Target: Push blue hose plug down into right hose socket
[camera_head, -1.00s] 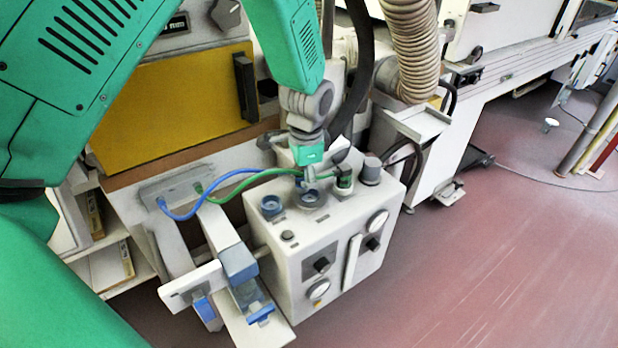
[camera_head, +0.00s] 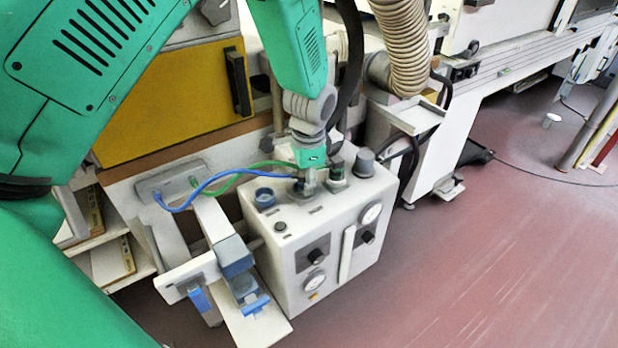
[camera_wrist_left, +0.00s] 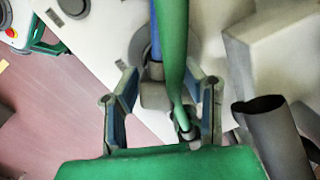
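My left gripper (camera_head: 309,186) points down over the top of the white control box (camera_head: 318,232), at the socket between the left blue-ringed socket (camera_head: 265,197) and a green plug. The blue hose (camera_head: 212,190) runs to it. In the left wrist view, the grey end of the blue hose plug (camera_wrist_left: 154,96) lies between the spread fingers of the gripper (camera_wrist_left: 168,92). The green hose (camera_wrist_left: 173,50) crosses in front and hides part of it, so the grip is unclear. The right hose socket is mostly hidden under the gripper. My right gripper is not in view.
The green plug (camera_head: 337,170) and a grey knob (camera_head: 365,161) stand close right of the gripper. The green hose (camera_head: 250,169) passes close behind it. A grey bracket (camera_head: 236,257) stands left of the box. Open red floor (camera_head: 470,270) lies right.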

